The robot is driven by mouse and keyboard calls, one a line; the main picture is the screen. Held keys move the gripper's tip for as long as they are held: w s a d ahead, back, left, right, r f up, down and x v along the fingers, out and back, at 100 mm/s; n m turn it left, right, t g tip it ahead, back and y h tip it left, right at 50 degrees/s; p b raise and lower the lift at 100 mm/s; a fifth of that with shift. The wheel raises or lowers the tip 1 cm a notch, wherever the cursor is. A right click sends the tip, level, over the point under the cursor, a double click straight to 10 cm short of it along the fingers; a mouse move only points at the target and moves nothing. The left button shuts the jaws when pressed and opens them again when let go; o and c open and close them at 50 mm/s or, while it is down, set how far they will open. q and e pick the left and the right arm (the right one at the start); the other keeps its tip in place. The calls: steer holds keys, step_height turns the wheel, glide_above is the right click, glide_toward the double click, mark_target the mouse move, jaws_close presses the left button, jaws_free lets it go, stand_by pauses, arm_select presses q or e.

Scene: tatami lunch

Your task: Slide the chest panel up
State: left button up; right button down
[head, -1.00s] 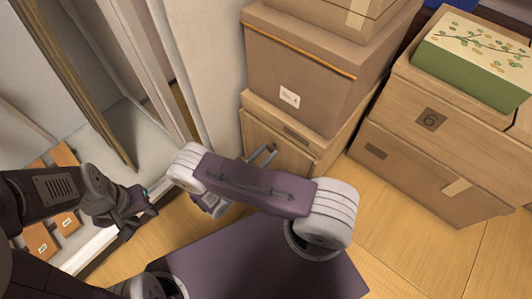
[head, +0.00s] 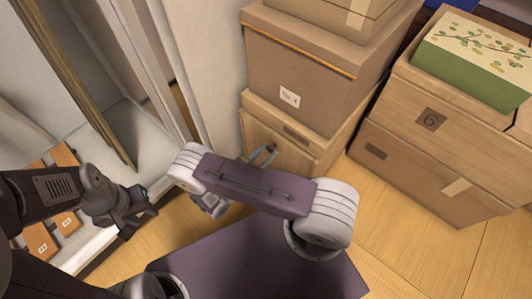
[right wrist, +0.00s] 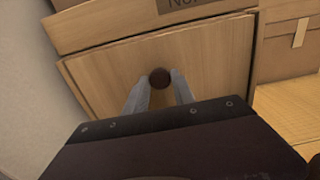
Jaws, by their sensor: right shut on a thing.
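The chest panel (right wrist: 213,62) is a light wooden board with a dark round knob (right wrist: 160,77), seen in the right wrist view. In the head view the wooden panel (head: 262,134) is low on the chest, partly behind my right arm. My right gripper (right wrist: 160,88) has its two grey fingers on either side of the knob and is shut on it. It also shows in the head view (head: 267,153), at the panel's front. My left gripper (head: 130,208) is at the left in the head view, away from the chest; its jaw opening is unclear.
Brown boxes (head: 300,72) are stacked on the chest. A wooden chest marked 6 (head: 435,145) with a green box (head: 470,75) on top stands at the right. A pale wall (head: 215,60) is close on the left. Tatami floor (head: 400,225) is clear in front.

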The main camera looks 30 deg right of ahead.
step_height(320, 180, up, 28)
steer(key=p, duration=2.5)
steer(key=shift+f, duration=0.15)
steer(key=c, duration=1.1)
jaws_free()
steer(key=shift+o, duration=0.2)
steer(key=shift+a, duration=0.1)
steer(key=v, duration=0.9)
steer(key=shift+p, duration=0.4)
steer(key=shift+f, duration=0.1)
